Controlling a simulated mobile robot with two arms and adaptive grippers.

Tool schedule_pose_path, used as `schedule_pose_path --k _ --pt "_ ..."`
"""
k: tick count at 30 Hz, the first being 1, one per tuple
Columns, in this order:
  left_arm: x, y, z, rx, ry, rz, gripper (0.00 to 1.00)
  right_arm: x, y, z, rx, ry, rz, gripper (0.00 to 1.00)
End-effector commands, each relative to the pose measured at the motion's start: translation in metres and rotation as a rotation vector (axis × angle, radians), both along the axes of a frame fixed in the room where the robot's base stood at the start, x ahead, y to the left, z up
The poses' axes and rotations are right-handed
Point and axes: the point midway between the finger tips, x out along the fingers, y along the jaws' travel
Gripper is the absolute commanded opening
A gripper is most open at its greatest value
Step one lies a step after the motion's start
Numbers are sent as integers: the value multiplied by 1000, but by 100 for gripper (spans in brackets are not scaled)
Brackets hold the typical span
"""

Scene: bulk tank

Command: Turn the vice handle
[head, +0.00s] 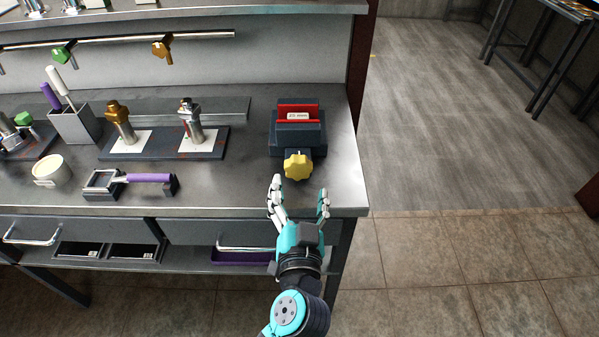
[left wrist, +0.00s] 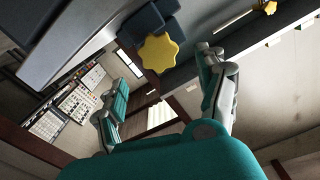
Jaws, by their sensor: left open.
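The vice (head: 298,133) is a dark block with red jaws near the right end of the metal workbench. A small light labelled piece (head: 298,116) sits between its jaws. Its handle is a yellow lobed knob (head: 298,166) on the front side. My left gripper (head: 298,190) is open and empty just in front of the knob, fingers pointing at it. In the left wrist view the yellow knob (left wrist: 158,53) shows beyond and between the two spread fingers, apart from them. My right gripper is not in view.
The metal workbench (head: 230,190) also holds a purple-handled tool (head: 150,178), a white cup (head: 52,172) and a dark board with two fittings (head: 160,155). A drawer handle (head: 245,248) sticks out below the bench edge. The floor to the right is clear.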

Motion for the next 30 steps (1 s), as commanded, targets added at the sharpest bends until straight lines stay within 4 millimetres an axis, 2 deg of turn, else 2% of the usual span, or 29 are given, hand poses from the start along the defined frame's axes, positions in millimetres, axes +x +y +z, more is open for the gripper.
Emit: schedule_pose_path --k 3,7,12,20,23,30 --pt "-23 0 -1 0 2 0 73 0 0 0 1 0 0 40" --pt "-37 0 0 0 2 1 73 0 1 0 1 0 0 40" --pt "-44 0 0 -1 0 0 73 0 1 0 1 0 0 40" --pt "-44 1 0 -1 2 3 73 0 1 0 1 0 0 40" --pt "-42 15 -11 -7 46 31 73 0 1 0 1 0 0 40" --pt "-47 89 -75 -41 321 174 73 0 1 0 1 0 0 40"
